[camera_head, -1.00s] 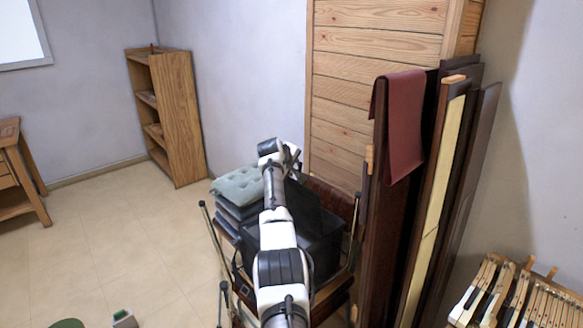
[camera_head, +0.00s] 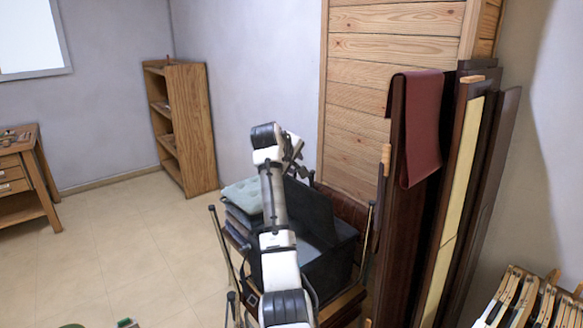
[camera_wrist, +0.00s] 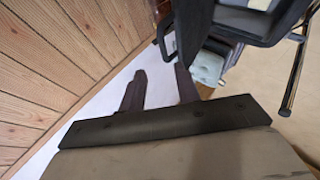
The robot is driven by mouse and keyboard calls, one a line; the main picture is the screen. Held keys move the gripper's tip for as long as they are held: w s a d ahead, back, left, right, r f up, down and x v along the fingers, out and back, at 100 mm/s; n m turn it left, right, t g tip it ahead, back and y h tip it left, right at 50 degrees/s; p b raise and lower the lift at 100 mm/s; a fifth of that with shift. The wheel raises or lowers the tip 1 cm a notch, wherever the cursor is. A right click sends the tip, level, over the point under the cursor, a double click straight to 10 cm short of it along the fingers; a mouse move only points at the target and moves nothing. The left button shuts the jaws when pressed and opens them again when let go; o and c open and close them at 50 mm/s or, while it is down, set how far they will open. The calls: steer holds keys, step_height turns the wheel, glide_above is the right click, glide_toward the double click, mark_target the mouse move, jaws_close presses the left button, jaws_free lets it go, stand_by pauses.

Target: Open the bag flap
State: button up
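The black bag (camera_head: 335,268) rests on a chair in the head view. Its dark flap (camera_head: 310,215) stands raised and tilted above the body of the bag. Part of the bag is hidden behind my arm. My gripper (camera_head: 294,150) is above the flap, near its upper edge. In the wrist view, the two fingers of my gripper (camera_wrist: 158,92) are apart with only pale wall between them. A dark panel (camera_wrist: 196,25), apparently the flap, comes down close to the right finger; I cannot tell whether they touch. The bag (camera_wrist: 255,22) shows at the top right.
A pale green cushion (camera_head: 240,194) lies on a dark stack left of the bag. Tall dark boards (camera_head: 405,230) with a red cloth (camera_head: 422,130) stand close on the right. A wooden panel (camera_head: 360,100) is behind. The floor (camera_head: 120,255) at left is mostly clear.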

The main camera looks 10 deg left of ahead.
steer(key=shift+v, duration=1.2)
